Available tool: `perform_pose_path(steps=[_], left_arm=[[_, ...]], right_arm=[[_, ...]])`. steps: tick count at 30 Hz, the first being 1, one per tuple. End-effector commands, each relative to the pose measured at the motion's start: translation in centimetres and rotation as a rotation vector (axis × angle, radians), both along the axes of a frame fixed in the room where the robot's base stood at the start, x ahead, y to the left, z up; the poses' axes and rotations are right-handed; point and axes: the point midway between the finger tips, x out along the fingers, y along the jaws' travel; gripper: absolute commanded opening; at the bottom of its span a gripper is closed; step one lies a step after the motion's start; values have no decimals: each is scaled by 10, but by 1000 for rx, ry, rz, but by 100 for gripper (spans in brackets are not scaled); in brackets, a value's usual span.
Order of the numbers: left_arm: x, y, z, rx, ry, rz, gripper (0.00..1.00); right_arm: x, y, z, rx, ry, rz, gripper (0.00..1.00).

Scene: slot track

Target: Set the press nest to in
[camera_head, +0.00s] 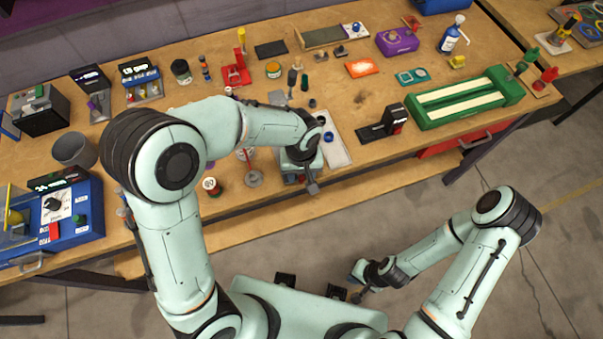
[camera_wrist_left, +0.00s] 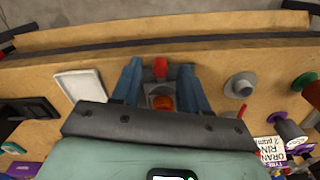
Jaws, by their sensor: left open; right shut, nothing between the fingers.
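My left gripper (camera_head: 303,180) hangs low over the front edge of the workbench, its fingers pointing down. In the left wrist view, its two blue fingers (camera_wrist_left: 160,85) are open on either side of a small grey fixture with a red knob (camera_wrist_left: 160,67) and a round orange piece (camera_wrist_left: 162,102). This looks like the press nest, but the wrist housing hides its rear part and I cannot tell its setting. No finger clearly touches the knob. In the head view, the arm covers most of the fixture. My right gripper (camera_head: 359,289) is shut and empty, low in front of the bench.
A pale tray (camera_head: 338,150) lies right of the left gripper, and a grey flanged post (camera_head: 253,178) stands to its left. A black device (camera_head: 393,120) and a green fixture (camera_head: 465,97) are further right. A blue machine (camera_head: 88,207) stands at the far left.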

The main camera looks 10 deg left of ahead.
Motion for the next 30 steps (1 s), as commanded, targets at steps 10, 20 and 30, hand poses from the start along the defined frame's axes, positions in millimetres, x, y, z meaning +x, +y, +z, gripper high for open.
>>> perform_pose_path(steps=[10,20,30], left_arm=[[0,0,-7,0,0,0,44],[0,0,-7,0,0,1,0],[36,24,-6,0,-1,4,0]], right_arm=[[0,0,0,0,0,0,0],[0,0,0,0,0,0,0],[9,0,12,0,-11,0,0]])
